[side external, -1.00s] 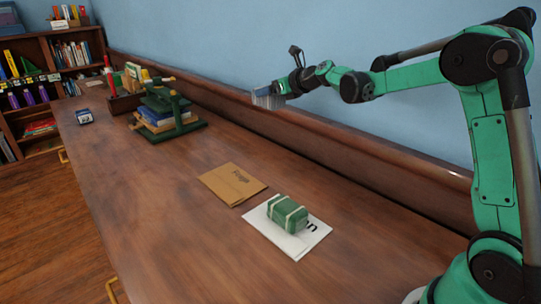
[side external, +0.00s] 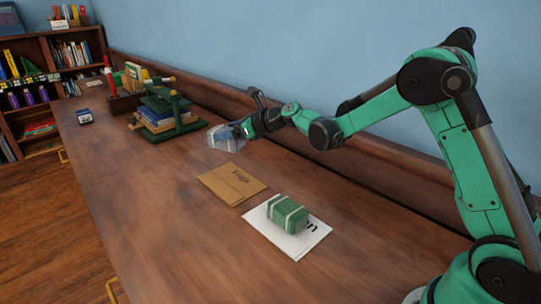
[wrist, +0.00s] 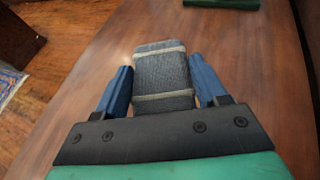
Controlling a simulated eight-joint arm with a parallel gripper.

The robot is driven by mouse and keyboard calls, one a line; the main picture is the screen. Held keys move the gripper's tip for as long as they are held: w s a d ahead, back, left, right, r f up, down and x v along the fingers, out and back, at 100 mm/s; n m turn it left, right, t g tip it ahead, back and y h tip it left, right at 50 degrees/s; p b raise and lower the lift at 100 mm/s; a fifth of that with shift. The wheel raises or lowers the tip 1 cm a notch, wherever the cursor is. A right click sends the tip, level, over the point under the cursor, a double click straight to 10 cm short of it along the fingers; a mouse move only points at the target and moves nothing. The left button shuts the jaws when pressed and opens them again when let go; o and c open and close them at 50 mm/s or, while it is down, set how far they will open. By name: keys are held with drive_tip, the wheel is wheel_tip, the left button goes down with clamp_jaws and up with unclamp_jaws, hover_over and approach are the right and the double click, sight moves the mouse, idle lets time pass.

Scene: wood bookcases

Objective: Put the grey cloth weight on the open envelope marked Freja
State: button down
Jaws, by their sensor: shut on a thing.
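The grey cloth weight (wrist: 163,82), a padded block with two pale bands, sits between the blue fingers of my gripper (wrist: 161,85) in the wrist view. In the side view my gripper (side external: 226,138) is shut on it and holds it above the table, just behind the Freja envelope; the weight is hard to tell from the fingers there. The brown envelope marked Freja (side external: 225,189) lies flat on the table with nothing on it. Its flap is too small to make out.
A white envelope (side external: 292,244) lies nearer, with a green banded weight (side external: 288,214) on it that partly hides its lettering. A green press with books (side external: 168,113) stands behind to the left. The front table is clear.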

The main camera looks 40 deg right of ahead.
wheel_tip(320, 180, down, 9)
drive_tip(key=shift+f, duration=0.15)
drive_tip(key=shift+f, duration=0.4)
drive_tip(key=shift+c, duration=0.2)
unclamp_jaws()
